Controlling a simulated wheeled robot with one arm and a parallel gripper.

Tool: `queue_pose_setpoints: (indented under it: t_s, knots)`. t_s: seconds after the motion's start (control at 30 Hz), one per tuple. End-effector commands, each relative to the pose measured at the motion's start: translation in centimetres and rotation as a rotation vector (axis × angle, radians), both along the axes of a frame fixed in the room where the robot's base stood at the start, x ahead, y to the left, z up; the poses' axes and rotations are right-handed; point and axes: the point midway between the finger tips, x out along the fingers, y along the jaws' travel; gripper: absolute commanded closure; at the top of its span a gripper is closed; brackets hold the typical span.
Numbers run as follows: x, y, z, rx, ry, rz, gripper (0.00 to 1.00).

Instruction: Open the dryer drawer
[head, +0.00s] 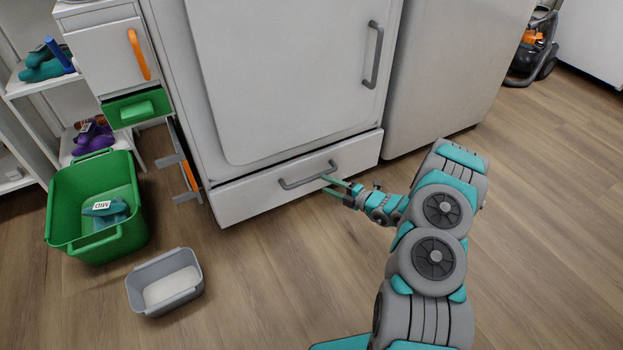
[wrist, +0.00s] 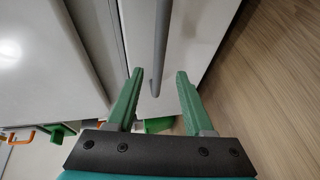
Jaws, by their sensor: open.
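The white dryer (head: 270,70) has a low, wide drawer (head: 240,202) under its door. A dark gap runs along the drawer's top edge; I cannot tell how far the drawer stands out. A grey bar handle (head: 303,180) is on the drawer front. My gripper (head: 335,185) is at the right part of this handle, with its green fingers pointing toward the drawer. In the wrist view, the handle (wrist: 162,40) runs between the two spread fingertips (wrist: 159,76), with space on both sides. The fingers are open and hold nothing.
A green crate (head: 60,215) and a grey bin (head: 165,284) stand on the floor at left. A small cabinet with an orange handle (head: 139,55) and a green drawer (head: 138,110) is left of the dryer. Wooden floor in front of the drawer is mostly clear.

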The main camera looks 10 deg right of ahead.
Motion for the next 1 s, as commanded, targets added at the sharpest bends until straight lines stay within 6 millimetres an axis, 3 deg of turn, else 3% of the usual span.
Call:
queue_pose_setpoints:
  t_s: [0.43, 0.87, 1.0]
  knots:
    - [4.5, 4.2, -1.0, -0.004, -0.004, 0.007, 0.48]
    - [5.4, 4.9, -1.2, -0.002, -0.004, 0.006, 0.48]
    - [5.4, 4.9, -1.2, -0.002, -0.004, 0.006, 0.63]
